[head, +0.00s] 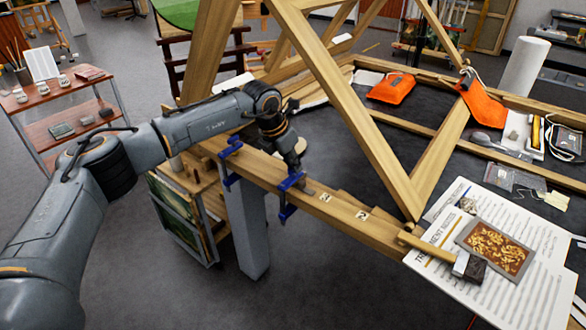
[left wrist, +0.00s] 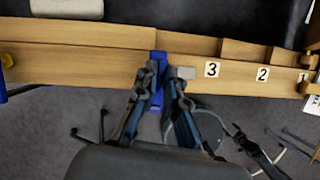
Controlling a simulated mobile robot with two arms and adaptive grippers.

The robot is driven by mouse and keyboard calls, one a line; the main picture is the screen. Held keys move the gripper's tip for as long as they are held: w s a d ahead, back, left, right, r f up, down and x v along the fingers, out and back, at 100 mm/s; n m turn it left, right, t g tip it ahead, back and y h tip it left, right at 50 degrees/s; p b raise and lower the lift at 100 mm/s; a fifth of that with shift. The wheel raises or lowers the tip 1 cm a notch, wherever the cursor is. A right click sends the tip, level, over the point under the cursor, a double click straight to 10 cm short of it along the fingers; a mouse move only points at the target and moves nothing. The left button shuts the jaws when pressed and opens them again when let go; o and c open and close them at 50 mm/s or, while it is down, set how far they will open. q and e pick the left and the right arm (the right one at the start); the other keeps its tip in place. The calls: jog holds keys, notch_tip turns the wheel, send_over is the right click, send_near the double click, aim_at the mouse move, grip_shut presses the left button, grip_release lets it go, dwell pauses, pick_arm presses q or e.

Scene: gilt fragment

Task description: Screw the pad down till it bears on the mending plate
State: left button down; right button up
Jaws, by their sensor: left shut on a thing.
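A blue clamp (head: 290,183) sits around the long wooden beam, and its lower part hangs below the beam's front edge. My left gripper (head: 297,170) reaches down onto the top of this clamp. In the left wrist view its two fingers (left wrist: 160,84) stand on either side of the blue clamp (left wrist: 157,62), shut on part of it. A small grey plate (left wrist: 186,72), likely the mending plate, lies on the beam just right of the clamp. The pad is hidden, so I cannot tell whether it touches the plate. My right gripper is not in view.
A second blue clamp (head: 230,160) is on the beam to the left. Number tiles (left wrist: 212,70) lie along the beam to the right. A slanted wooden brace (head: 345,100) rises behind my gripper. A hammer (head: 470,265) and gilt fragment (head: 497,247) lie on papers at right.

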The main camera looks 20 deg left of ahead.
pick_arm(q)
jog(key=m+g, duration=0.1)
jog(key=m, duration=0.2)
jog(key=m+h+b, duration=0.1)
jog(key=m, duration=0.2)
jog(key=shift+a+g, duration=0.15)
jog(key=shift+g, duration=0.25)
jog(key=shift+h, duration=0.3)
jog(key=c, duration=1.4)
grip_release()
jog(key=shift+w, duration=0.1)
jog(key=shift+r, duration=0.1)
jog(key=v, duration=1.1)
jog(key=shift+a+r, duration=0.25)
jog(key=shift+r, duration=0.1)
